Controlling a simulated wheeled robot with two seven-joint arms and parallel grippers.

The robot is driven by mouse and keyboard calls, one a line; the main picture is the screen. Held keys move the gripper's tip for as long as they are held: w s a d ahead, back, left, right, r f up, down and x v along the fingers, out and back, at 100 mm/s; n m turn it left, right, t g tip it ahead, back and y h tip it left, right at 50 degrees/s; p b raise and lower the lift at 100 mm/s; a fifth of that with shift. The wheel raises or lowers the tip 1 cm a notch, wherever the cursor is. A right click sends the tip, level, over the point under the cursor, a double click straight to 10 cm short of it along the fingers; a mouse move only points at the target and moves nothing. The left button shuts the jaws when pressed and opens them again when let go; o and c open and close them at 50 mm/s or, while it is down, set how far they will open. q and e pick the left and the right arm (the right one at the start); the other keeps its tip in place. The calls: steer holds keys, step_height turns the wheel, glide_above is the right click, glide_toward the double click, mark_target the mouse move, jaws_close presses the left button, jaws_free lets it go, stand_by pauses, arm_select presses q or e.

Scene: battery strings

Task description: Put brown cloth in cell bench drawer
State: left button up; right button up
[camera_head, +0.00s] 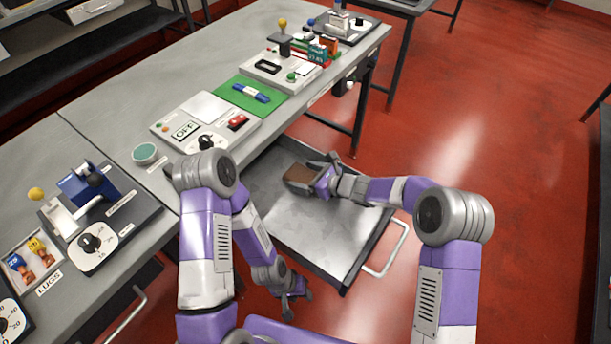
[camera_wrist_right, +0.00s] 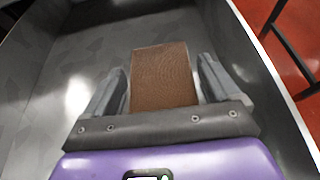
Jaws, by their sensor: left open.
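The brown cloth (camera_head: 299,174) is a folded, block-like piece inside the pulled-out bench drawer (camera_head: 338,262), in its far part. It also shows in the right wrist view (camera_wrist_right: 163,80), lying between the fingers of my right gripper (camera_wrist_right: 163,82). The fingers stand apart, with a narrow gap on each side of the cloth. In the head view my right gripper (camera_head: 312,178) is over the drawer at the cloth. My left gripper (camera_head: 296,296) is open and empty, low beside the drawer's near left side. Whether the cloth rests fully on the drawer floor is hard to tell.
The drawer has a front handle (camera_head: 388,250) and raised walls. The bench top (camera_head: 110,98) above carries a switch panel (camera_head: 206,122), a green mat (camera_head: 252,96) with blue batteries and several instruments. Red floor (camera_head: 480,120) is open to the right.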

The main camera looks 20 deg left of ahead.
steer(key=shift+o, duration=0.7)
steer(key=shift+r, duration=0.15)
steer(key=shift+d+r, duration=0.15)
steer(key=p+v, duration=0.3)
steer(key=v, duration=0.8)
steer(key=shift+s+d, duration=0.15)
steer(key=shift+d, duration=0.15)
